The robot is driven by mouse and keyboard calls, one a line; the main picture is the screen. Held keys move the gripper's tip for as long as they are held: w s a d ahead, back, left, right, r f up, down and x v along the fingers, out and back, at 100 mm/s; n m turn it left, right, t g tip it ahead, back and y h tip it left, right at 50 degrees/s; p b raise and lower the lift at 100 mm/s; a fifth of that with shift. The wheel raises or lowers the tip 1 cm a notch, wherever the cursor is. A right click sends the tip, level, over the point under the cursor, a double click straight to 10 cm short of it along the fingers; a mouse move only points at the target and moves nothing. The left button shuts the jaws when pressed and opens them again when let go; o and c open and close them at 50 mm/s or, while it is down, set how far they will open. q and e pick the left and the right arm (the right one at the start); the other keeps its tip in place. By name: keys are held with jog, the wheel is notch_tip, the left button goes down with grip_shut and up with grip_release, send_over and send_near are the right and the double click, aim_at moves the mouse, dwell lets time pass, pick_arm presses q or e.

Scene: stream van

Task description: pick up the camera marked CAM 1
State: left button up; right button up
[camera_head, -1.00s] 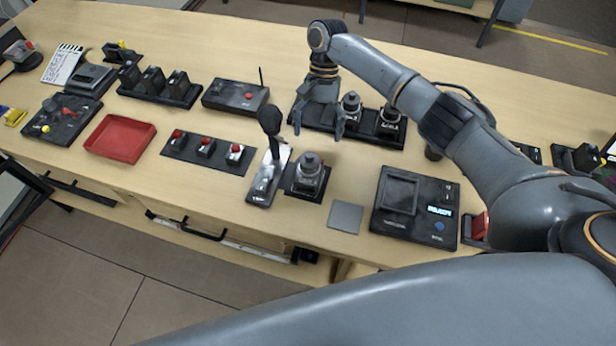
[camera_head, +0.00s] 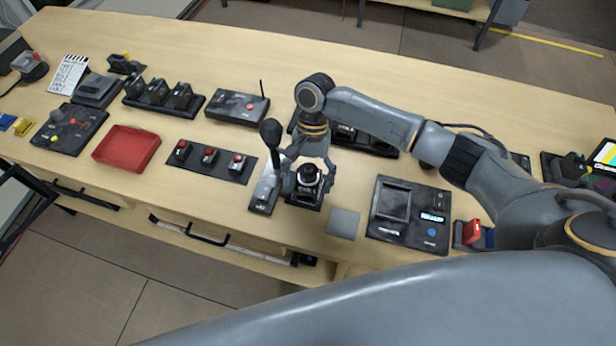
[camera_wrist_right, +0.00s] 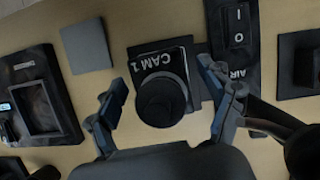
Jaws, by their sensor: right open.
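The camera marked CAM 1 (camera_wrist_right: 162,84) is a dark box with a round black lens, standing on a dark square pad. In the right wrist view its white label reads clearly at the top. It also shows in the head view (camera_head: 308,182), below my right gripper. My right gripper (camera_head: 308,178) is open, with one finger on each side of the camera. In the right wrist view the gripper (camera_wrist_right: 162,108) shows gaps between both fingers and the camera body. My left gripper is not in view.
A lever panel marked AIR (camera_wrist_right: 240,50) stands close beside the camera, its black-knobbed lever (camera_head: 271,135) rising near my gripper. A grey square pad (camera_head: 343,223) and a device with a lit display (camera_head: 408,235) lie to the right. A red tray (camera_head: 127,147) sits left.

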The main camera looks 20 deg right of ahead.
jog(key=shift+s+a+f, duration=0.1)
jog(key=shift+s+a, duration=0.1)
jog(key=shift+s, duration=0.2)
jog(key=shift+f, duration=0.45)
jog(key=c, duration=1.6)
grip_shut()
jog(key=shift+r, duration=0.1)
